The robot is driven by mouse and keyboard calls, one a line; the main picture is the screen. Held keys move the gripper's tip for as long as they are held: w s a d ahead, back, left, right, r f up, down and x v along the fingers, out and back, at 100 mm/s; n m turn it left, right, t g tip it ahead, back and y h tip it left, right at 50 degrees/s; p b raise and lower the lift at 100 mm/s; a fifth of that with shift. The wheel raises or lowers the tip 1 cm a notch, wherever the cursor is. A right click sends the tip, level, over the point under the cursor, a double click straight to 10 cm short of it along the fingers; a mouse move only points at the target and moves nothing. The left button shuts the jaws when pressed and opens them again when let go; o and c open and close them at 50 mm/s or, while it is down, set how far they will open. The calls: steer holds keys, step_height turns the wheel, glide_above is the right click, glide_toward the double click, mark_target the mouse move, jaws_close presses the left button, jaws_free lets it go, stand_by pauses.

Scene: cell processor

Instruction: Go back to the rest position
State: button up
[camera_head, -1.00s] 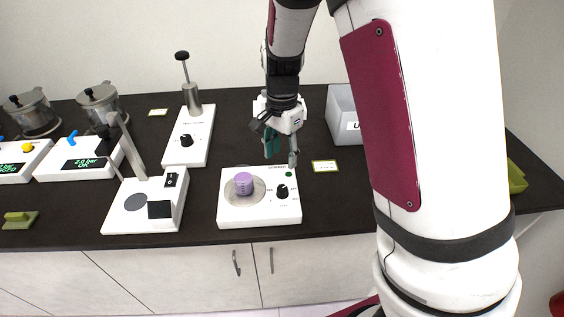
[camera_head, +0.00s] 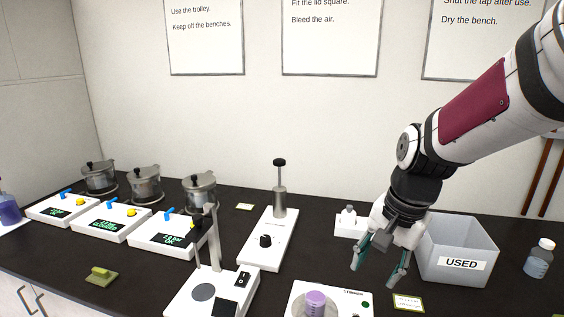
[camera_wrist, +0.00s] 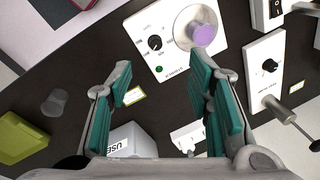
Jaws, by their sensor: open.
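My gripper (camera_head: 382,262) is open and empty, with its teal-padded fingers apart.
Several white devices with metal pots (camera_head: 145,186) stand at the left. A bottle (camera_head: 540,258) stands right of the bin. An olive block (camera_head: 101,275) lies front left.

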steer(key=s+r+n+t, duration=0.2)
steer(key=s+r+n, duration=0.2)
steer(key=s, duration=0.3)
steer(key=s+d+r+n+t+h, duration=0.1)
steer(key=s+r+n, duration=0.3)
steer(key=s, duration=0.4)
steer(key=shift+s+r+t+b, duration=0.25)
steer(key=shift+r+t+b, duration=0.05)
steer(key=shift+r+t, duration=0.1)
